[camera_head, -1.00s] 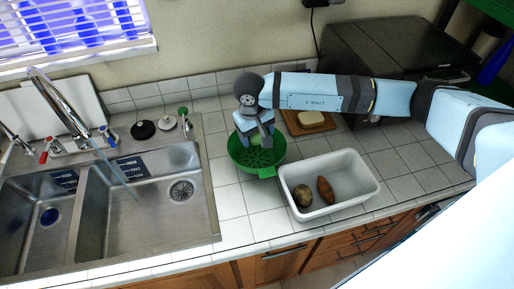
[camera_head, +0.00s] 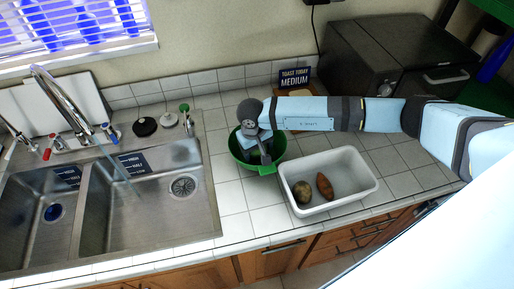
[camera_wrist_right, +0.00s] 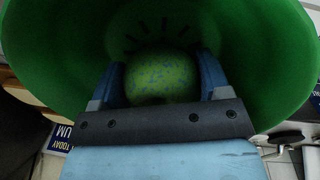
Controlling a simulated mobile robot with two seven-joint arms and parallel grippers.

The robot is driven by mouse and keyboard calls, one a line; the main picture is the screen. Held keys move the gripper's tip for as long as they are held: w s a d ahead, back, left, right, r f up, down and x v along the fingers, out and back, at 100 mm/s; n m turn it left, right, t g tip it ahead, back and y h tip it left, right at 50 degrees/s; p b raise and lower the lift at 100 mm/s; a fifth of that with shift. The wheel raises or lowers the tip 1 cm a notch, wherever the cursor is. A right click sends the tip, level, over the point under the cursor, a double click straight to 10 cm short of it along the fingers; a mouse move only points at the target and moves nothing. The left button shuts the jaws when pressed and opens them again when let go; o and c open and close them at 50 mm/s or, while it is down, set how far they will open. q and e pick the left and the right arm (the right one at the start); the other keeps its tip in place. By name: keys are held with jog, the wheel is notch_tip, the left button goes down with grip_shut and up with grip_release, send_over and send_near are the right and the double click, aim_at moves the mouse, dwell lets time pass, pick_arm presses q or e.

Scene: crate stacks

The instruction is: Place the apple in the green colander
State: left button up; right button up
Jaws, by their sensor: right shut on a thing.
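The green colander (camera_head: 268,168) stands on the tiled counter between the sink and the white bin. It also fills much of the right wrist view (camera_wrist_right: 255,40). My right gripper (camera_head: 263,155) points down inside the colander. In the right wrist view its two fingers (camera_wrist_right: 162,88) are shut on a round green item with bluish speckles (camera_wrist_right: 162,78), which I take to be the apple. The colander's slotted bottom shows just beyond it. Whether the apple touches the bottom I cannot tell. In the head view the gripper hides the apple. My left gripper is not in view.
A white bin (camera_head: 350,196) holding a round brown item (camera_head: 303,191) and a reddish-brown elongated one (camera_head: 324,186) stands right of the colander. The steel sink (camera_head: 135,225) is to the left. A sign (camera_head: 294,77) and a dark appliance (camera_head: 395,60) stand behind.

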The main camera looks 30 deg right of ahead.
jog(key=o, duration=0.7)
jog(key=shift+r+p, duration=0.25)
jog(key=shift+p, duration=0.15)
jog(key=r+b, duration=0.1)
jog(key=r, duration=0.2)
jog(key=r+b, duration=0.1)
jog(key=r, duration=0.3)
jog(key=a+r+b, duration=0.1)
jog(key=r, duration=0.2)
jog(key=shift+a+r, duration=0.1)
jog(key=shift+r, duration=0.75)
